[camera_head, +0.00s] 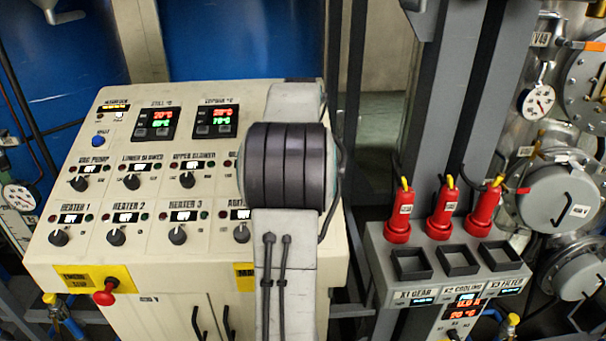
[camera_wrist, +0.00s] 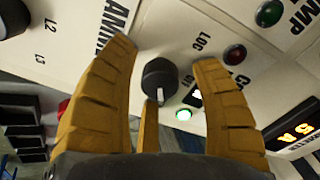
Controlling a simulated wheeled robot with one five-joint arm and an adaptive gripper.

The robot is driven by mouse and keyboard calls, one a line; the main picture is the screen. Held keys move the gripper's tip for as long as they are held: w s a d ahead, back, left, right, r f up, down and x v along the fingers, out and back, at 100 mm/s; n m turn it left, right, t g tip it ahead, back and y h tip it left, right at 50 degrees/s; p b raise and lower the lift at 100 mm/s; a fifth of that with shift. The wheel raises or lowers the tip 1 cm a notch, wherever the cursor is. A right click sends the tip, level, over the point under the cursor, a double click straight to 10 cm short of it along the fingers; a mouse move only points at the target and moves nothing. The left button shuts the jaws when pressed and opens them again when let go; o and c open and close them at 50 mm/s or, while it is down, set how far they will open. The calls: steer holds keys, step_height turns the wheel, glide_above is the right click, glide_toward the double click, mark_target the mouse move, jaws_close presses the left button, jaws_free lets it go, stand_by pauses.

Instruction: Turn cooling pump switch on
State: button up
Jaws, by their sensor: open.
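In the wrist view a round black knob (camera_wrist: 160,78) with a pale pointer sits on a white panel, between the fingers of my gripper (camera_wrist: 163,56). The fingers are yellow, ridged and spread open, with nothing held. I cannot tell whether they touch the knob. In the head view my gripper is hidden behind my arm.
In the head view the control cabinet (camera_head: 110,225) carries several knobs, with displays reading OFF; my arm covers its right part. A red stop button (camera_head: 104,292) is at its front. A grey box (camera_head: 382,262) with red plugs (camera_head: 442,212) stands right, near steel vessels (camera_head: 560,205).

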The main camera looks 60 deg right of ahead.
steer(key=shift+r, duration=0.15)
steer(key=v, duration=1.1)
steer(key=shift+a+r, duration=0.15)
steer(key=shift+r, duration=0.25)
steer(key=w+a+f+n+t+y+b, duration=0.1)
steer(key=w+a+f+n, duration=0.3)
steer(key=a, duration=0.6)
steer(key=w+a+n+t, duration=0.1)
steer(key=w+a+n, duration=0.3)
steer(key=a, duration=0.6)
steer(key=s+a+f+n+y+b, duration=0.1)
steer(key=s+a+f+n, duration=0.4)
steer(key=a, duration=0.4)
steer(key=s+a+f+n+y, duration=0.1)
steer(key=s+a+f+n, duration=0.4)
steer(key=a+f+n, duration=0.3)
steer(key=shift+s+a+f+t+y+b, duration=0.15)
steer(key=shift+a+f+t+y+b, duration=0.2)
steer(key=shift+a, duration=0.85)
